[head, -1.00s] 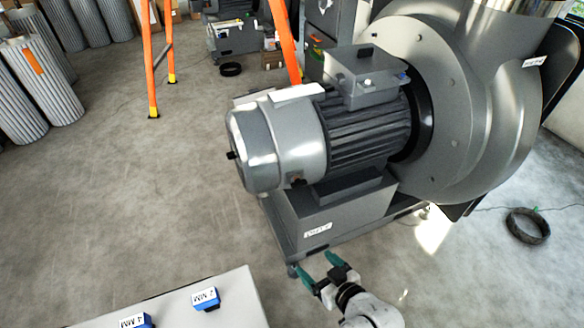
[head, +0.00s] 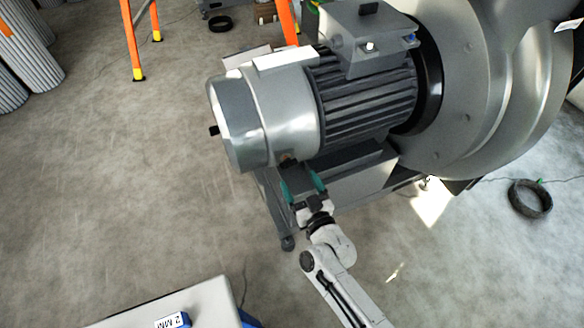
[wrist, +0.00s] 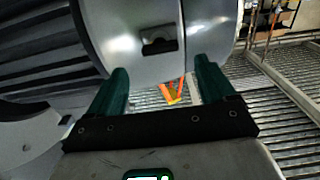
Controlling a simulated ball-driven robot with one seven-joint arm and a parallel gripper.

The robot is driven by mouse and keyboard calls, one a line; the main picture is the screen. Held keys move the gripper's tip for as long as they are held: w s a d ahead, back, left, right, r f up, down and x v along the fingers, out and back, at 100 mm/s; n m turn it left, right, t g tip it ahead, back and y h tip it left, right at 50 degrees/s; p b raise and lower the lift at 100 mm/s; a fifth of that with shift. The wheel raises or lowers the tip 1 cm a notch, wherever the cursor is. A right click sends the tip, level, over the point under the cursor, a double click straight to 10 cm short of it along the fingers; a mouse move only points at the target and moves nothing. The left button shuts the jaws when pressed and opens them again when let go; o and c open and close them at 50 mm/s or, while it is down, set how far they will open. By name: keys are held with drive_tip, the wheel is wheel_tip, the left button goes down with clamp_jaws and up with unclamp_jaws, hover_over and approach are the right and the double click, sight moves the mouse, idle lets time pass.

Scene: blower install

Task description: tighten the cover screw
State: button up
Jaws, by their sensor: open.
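The blower motor has a smooth light-grey end cover (head: 265,112) and a dark finned body (head: 365,100). A dark bracket-like fitting (wrist: 160,46) shows on the cover's curved side in the wrist view, just beyond my fingers; I cannot tell whether it is the cover screw. A small brownish spot (head: 286,158) sits on the cover's underside in the head view. A black knob (head: 213,131) sticks out of the cover's left end. My gripper (head: 300,174) is open below the cover, its teal fingers pointing up at it. In the wrist view the gap between the fingers (wrist: 161,70) is empty.
The big blower housing (head: 475,95) stands right of the motor. A light table (head: 190,296) with a blue block labelled 2 MM (head: 175,320) is at the bottom left. An orange ladder (head: 133,45) stands behind. A dark coil (head: 530,199) lies on the floor at right.

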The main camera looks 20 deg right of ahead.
sight(290, 165)
drive_tip(key=w+b, duration=0.1)
drive_tip(key=w, duration=0.4)
drive_tip(key=shift+w, duration=0.4)
drive_tip(key=c, duration=1.1)
